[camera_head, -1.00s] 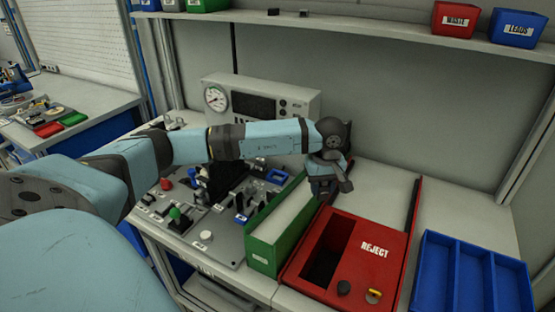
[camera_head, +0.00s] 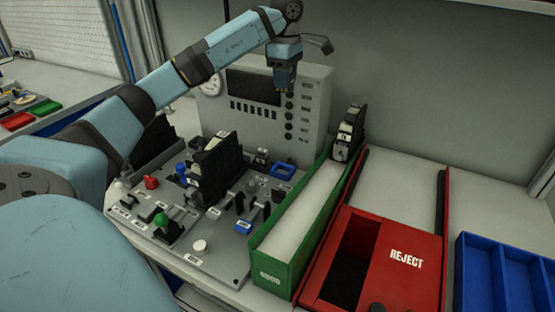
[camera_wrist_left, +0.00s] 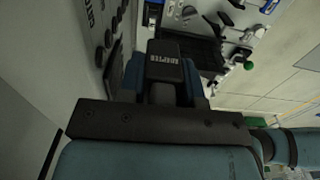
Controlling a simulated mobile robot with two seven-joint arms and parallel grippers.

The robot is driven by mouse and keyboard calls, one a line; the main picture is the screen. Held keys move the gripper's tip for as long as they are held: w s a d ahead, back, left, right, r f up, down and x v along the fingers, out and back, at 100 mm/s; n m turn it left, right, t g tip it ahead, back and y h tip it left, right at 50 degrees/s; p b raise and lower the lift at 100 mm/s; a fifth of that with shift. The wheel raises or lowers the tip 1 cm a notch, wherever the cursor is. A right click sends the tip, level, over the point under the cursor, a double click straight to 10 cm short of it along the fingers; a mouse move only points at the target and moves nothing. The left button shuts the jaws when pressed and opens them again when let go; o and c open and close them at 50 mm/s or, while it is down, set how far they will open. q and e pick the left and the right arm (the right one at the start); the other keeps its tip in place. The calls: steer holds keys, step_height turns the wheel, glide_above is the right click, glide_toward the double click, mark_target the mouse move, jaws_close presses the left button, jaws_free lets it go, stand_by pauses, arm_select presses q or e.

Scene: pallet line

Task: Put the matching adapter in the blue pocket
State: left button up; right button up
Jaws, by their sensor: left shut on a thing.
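My left gripper (camera_head: 285,84) is raised in front of the test instrument, above the back of the fixture panel. In the left wrist view it is shut on a dark block with a pale label, the adapter (camera_wrist_left: 165,66), held between its blue fingers. In the head view the adapter is hardly visible. A blue-rimmed pocket (camera_head: 283,171) lies on the panel, below the gripper and well apart from it. A black module (camera_head: 216,170) stands upright on the panel, left of the pocket. My right gripper is not in view.
A green tray (camera_head: 279,274) runs along the panel's right side, with another black device (camera_head: 348,132) at its far end. A red reject bin (camera_head: 420,262) and a blue divided tray (camera_head: 465,275) are farther right. The instrument (camera_head: 315,110) stands close behind the panel.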

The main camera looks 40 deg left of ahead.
mark_target(282, 165)
arm_select(q)
steer(key=shift+w+a, duration=0.2)
steer(key=shift+a, duration=0.2)
step_height(282, 165, down, 28)
steer(key=shift+r, duration=0.15)
steer(key=shift+f+b, duration=0.35)
steer(key=shift+b, duration=0.15)
steer(key=shift+s+d+f, duration=0.1)
steer(key=shift+s+f, duration=0.1)
steer(key=shift+f, duration=0.05)
steer(key=o, duration=0.8)
steer(key=shift+f, duration=0.15)
steer(key=shift+o, duration=0.2)
steer(key=shift+d+r, duration=0.1)
steer(key=shift+r, duration=0.3)
steer(key=shift+o, duration=0.5)
steer(key=shift+w+r+p, duration=0.1)
steer(key=shift+r+p, duration=0.2)
steer(key=shift+r, duration=0.05)
step_height(282, 165, up, 12)
